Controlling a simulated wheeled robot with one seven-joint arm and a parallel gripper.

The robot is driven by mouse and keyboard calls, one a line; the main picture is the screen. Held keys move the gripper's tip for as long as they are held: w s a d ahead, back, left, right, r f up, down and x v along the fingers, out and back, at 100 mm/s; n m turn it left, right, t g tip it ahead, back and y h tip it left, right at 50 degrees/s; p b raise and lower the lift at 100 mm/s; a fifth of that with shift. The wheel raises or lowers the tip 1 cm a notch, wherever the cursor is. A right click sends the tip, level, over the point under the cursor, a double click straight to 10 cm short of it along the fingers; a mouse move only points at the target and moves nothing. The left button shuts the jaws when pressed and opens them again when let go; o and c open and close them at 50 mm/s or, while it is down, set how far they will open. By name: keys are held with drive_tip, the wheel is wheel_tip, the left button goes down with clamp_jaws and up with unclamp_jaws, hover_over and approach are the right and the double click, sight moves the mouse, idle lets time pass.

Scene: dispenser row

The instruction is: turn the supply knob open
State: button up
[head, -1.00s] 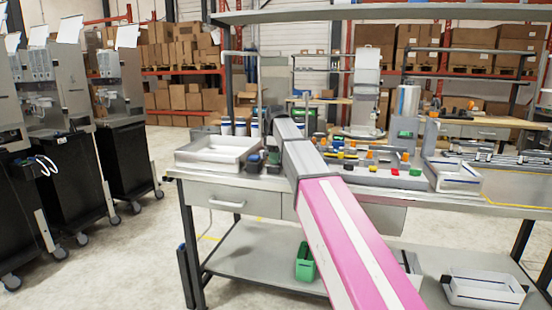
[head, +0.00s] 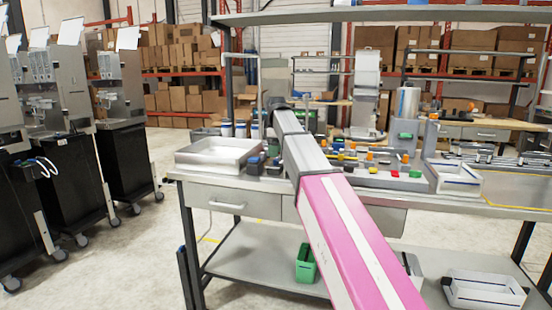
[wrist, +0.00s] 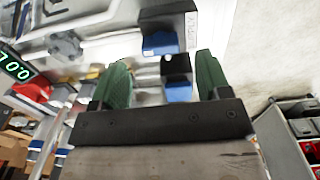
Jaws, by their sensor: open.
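In the wrist view my gripper (wrist: 163,78) is open, its two green fingers apart with nothing clasped between them. Two dark blocks with blue ends, an upper one (wrist: 161,43) and a lower one (wrist: 177,88), show in the gap and beyond it. A grey lobed knob (wrist: 65,45) sits on a pale surface at upper left, apart from the fingers. A red part (wrist: 32,88) is left of the left finger, below a green-digit display (wrist: 15,66). I cannot tell for certain which is the supply knob. In the head view my arm hides the gripper.
The workbench (head: 228,182) carries a white tray (head: 215,153) at left and a row of small coloured parts (head: 375,165) right of my arm. A green bin (head: 305,264) is on the lower shelf. Black-based dispensers (head: 75,165) stand left, with open floor between.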

wheel_tip(320, 180, up, 7)
idle(0.3)
drive_tip(key=shift+a, duration=0.1)
